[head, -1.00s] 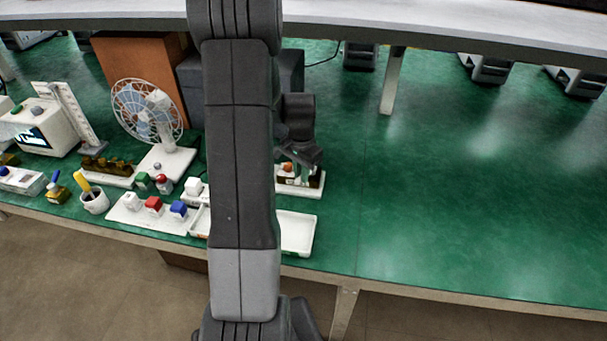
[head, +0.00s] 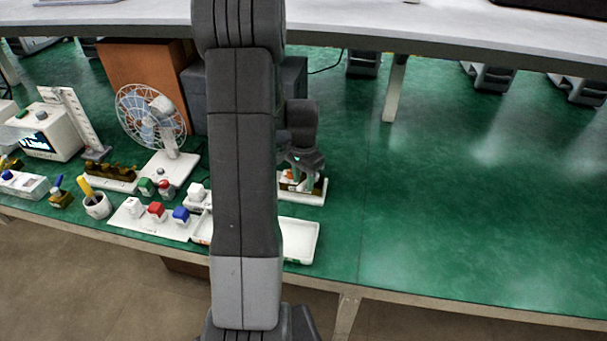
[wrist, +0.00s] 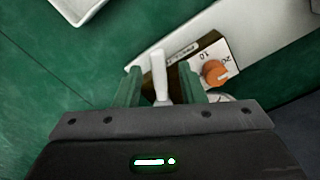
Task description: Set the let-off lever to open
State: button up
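A white lever (wrist: 160,70) stands up from a pump unit with a white plate (wrist: 238,45) in the wrist view. I take it to be the let-off lever; which setting it is at I cannot tell. My gripper (wrist: 159,72) is open, its two green fingers on either side of the lever with visible gaps. An orange knob (wrist: 214,73) with printed numbers sits to the right of the fingers. In the head view my gripper (head: 299,172) is over the unit on its white base (head: 311,197), partly hiding it; the lever cannot be made out there.
A shallow white tray (head: 300,240) lies in front of the unit. A white fan (head: 150,115), coloured blocks (head: 157,211) and a pen cup (head: 97,206) stand to the left. The green bench (head: 450,220) is clear to the right.

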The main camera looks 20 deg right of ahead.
aim_at(304, 183)
notch_tip(304, 183, up, 14)
dwell(0.4)
jog(key=shift+f, duration=0.2)
notch_tip(304, 183, down, 14)
jog(key=shift+r, duration=0.15)
dwell(0.5)
jog(key=shift+r, duration=0.1)
